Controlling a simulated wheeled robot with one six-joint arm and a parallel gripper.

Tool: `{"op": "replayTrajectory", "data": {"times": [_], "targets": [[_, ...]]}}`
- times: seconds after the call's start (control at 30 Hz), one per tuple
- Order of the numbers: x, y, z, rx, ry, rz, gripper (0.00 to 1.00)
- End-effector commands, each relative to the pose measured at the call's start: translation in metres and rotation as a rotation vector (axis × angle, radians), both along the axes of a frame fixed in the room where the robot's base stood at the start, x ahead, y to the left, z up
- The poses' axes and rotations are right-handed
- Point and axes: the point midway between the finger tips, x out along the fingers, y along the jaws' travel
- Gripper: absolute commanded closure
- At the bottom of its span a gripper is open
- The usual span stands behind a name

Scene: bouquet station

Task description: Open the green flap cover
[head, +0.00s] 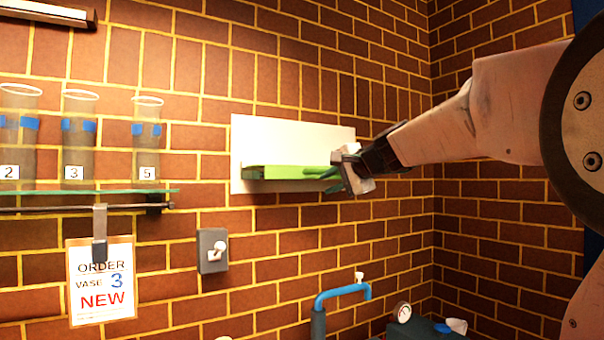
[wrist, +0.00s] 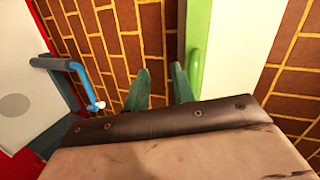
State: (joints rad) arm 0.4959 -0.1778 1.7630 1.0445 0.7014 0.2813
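The green flap cover (head: 285,172) shows as a narrow bright green strip along the lower part of a white wall panel (head: 275,135). I cannot tell how far it stands open. In the wrist view the flap cover (wrist: 204,40) is at the upper right, with a green handle (wrist: 194,68) on its near side. My gripper (head: 328,175) is at the right end of the flap. In the wrist view its two green fingers (wrist: 159,80) are apart, with bare brick between them. The right finger is close to the handle; I cannot tell whether they touch.
Several numbered glass vases (head: 78,140) stand on a glass shelf (head: 90,189) at the left. The wall around the panel is bare brick.

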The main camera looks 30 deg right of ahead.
Motion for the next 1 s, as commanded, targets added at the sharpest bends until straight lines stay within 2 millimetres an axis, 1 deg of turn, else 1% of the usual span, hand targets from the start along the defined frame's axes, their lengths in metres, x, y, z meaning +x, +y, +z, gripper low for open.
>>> {"op": "replayTrajectory", "data": {"times": [0.03,0.1,0.2,0.33,0.6,0.7,0.83,1.0], "targets": [[0.010,-0.024,0.014,0.045,-0.041,-0.054,0.75],[0.019,-0.045,0.029,0.093,-0.087,-0.104,0.75],[0.027,-0.059,0.039,0.129,-0.119,-0.137,0.75],[0.043,-0.060,0.037,0.136,-0.124,-0.140,0.75],[0.084,-0.057,0.028,0.134,-0.123,-0.138,0.75],[0.094,-0.056,0.026,0.133,-0.124,-0.137,0.75],[0.100,-0.056,0.025,0.132,-0.124,-0.138,0.75],[0.100,-0.056,0.025,0.132,-0.124,-0.138,0.75]]}}
